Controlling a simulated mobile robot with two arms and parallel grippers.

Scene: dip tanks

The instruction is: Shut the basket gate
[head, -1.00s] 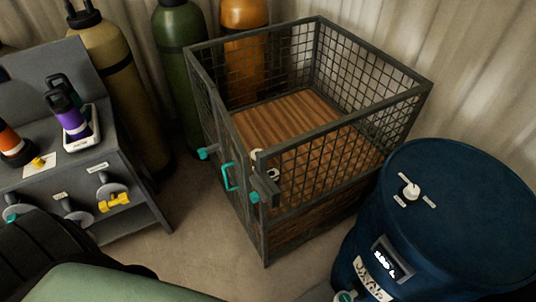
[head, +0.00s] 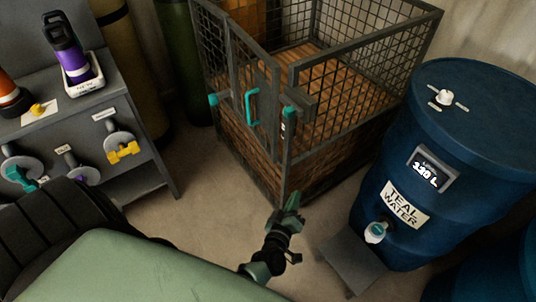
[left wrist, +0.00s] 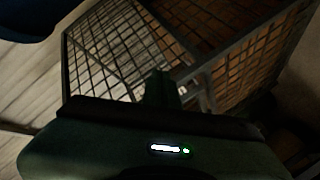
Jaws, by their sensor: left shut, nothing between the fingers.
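The basket (head: 356,130) is a dark metal mesh cage with a wooden floor, standing at the upper middle of the head view. Its gate (head: 264,90) is on the left front side and carries a teal handle (head: 252,106). A teal latch part (head: 289,111) sits by the front corner post. I cannot tell whether the gate is fully closed or slightly ajar. My left gripper (head: 292,202) is shut and empty, in front of the basket's lower front corner and apart from the handle. It also shows in the left wrist view (left wrist: 160,88), before the mesh. My right gripper is not in view.
A blue teal-water barrel (head: 400,185) with a tap (head: 375,232) stands right of the basket. A grey shelf unit (head: 150,150) with bottles and knobs is at left. Open floor (head: 205,190) lies between the shelf and basket.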

